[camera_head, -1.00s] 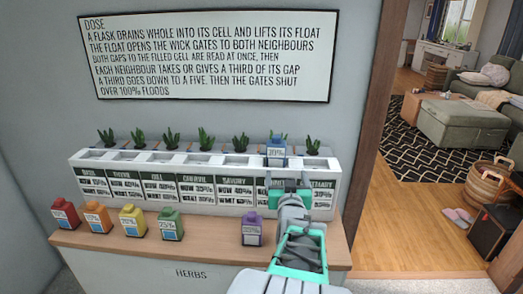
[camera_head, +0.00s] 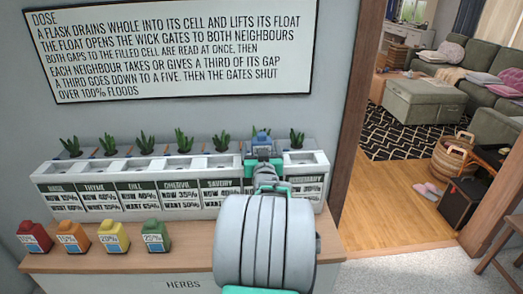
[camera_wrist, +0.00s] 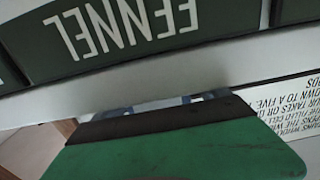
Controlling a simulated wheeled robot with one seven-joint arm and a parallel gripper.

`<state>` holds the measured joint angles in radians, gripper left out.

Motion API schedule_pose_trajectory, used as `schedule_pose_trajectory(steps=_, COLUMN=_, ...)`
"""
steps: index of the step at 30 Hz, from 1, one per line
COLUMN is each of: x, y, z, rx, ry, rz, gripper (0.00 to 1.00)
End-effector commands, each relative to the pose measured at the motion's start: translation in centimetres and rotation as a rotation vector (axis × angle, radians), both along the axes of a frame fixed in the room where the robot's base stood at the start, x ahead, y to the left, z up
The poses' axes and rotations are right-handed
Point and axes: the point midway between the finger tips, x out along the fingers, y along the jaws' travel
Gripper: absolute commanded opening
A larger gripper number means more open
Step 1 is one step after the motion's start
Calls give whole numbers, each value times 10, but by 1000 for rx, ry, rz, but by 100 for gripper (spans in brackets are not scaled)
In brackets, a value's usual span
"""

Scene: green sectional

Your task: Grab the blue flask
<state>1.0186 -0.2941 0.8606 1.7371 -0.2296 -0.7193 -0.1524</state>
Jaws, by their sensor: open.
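The blue flask (camera_head: 262,141) stands at the Fennel cell of the white planter (camera_head: 44,180), second from the right; its lower part is hidden by my gripper. My gripper (camera_head: 263,160) is open in front of the planter, just below and overlapping the flask in the head view. I cannot tell whether they touch. In the wrist view the FENNEL label (camera_wrist: 125,28) fills the top, upside down. A green piece with a dark edge fills the bottom, probably part of my gripper. A small bluish patch behind it may be the flask.
Red (camera_head: 34,238), orange (camera_head: 72,238), yellow (camera_head: 112,237) and green (camera_head: 155,236) flasks stand on the wooden counter (camera_head: 190,262). My arm hides the counter's right part. Plants rise behind the cells. A text sign (camera_head: 170,50) hangs above; a doorway is right.

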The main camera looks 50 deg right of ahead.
Motion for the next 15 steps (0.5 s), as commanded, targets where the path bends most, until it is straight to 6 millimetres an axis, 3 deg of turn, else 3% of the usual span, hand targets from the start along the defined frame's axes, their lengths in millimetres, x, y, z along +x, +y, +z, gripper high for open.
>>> schedule_pose_trajectory(steps=6, x=0, y=-2, z=0, rx=-1, ry=-1, rz=-2, gripper=84)
schedule_pose_trajectory(steps=15, x=-1, y=-2, z=0, rx=0, ry=0, rz=-3, gripper=59)
